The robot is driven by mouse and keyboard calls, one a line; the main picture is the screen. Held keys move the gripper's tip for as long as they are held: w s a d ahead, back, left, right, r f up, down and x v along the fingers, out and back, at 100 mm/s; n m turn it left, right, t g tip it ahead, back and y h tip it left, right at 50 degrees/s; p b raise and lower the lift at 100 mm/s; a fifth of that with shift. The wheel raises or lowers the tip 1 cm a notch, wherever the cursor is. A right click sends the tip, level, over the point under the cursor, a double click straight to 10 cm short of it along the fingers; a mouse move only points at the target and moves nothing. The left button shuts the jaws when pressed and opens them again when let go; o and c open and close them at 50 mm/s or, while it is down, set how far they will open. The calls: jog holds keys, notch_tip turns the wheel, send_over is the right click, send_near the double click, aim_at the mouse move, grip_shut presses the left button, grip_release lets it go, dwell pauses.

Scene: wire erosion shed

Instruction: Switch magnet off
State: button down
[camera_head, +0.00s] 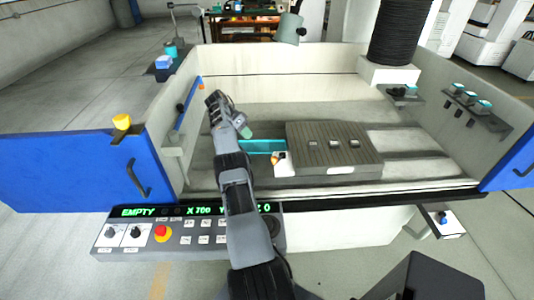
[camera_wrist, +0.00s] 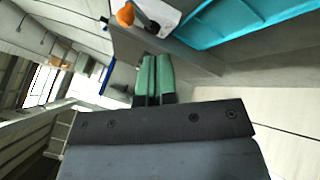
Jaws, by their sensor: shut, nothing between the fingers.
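The magnet is a grey ribbed block (camera_head: 350,135) on the floor of the machine tank in the head view. Its lever has an orange knob (camera_head: 278,158) at the block's front left corner. In the wrist view the orange knob (camera_wrist: 126,15) and a dark lever arm show at the top, beside a white plate. My gripper (camera_head: 246,132) is above and left of the block, apart from the knob. In the wrist view its green fingers (camera_wrist: 154,75) are together with nothing between them, below the knob in the picture.
A teal tray (camera_head: 262,146) lies left of the block. The tank's walls and front edge surround the area. A control panel (camera_head: 190,232) with a red button is below. An open blue door (camera_head: 65,170) stands left. Bare tank floor lies behind the block.

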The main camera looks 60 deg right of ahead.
dwell(0.3)
jog(key=b, duration=0.4)
send_near(279, 157)
jog(key=f, duration=0.1)
jog(key=w+f, duration=0.1)
jog(key=f, duration=0.2)
jog(key=shift+w+a, duration=0.2)
jog(key=shift+a, duration=0.05)
jog(key=shift+s+a+f+p, duration=0.15)
jog(key=shift+s+a, duration=0.1)
jog(key=shift+s, duration=0.55)
jog(key=shift+s+a+p, duration=0.15)
jog(key=shift+s+a, duration=0.1)
jog(key=shift+s, duration=0.55)
jog(key=shift+s, duration=0.1)
